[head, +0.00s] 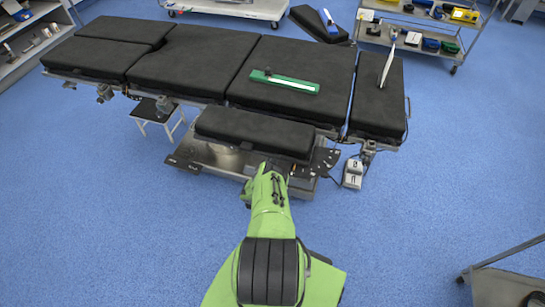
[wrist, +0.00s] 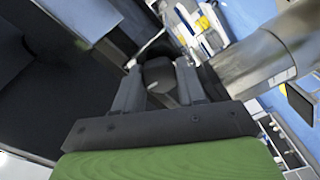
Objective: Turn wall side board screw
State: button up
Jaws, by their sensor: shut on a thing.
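A black padded side board (head: 255,132) sits along the near long edge of the operating table (head: 190,62), beside the table's mattress. My green arm reaches up to just below this board in the head view, where its end is largely hidden. In the wrist view, my gripper (wrist: 158,82) has its two grey fingers closed on either side of a dark rounded knob (wrist: 158,68), which looks like the screw. The knob sits between the fingers, close under a dark panel. Its far side and mounting are hidden.
A green and white board (head: 285,83) lies on the mattress. A white pedal box (head: 352,173) is on the floor at right. A shelf trolley (head: 425,30) stands at the back right.

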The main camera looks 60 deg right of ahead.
jog(key=shift+f+n, duration=0.1)
jog(key=shift+n, duration=0.4)
jog(key=o, duration=1.1)
jog(key=shift+c, duration=0.2)
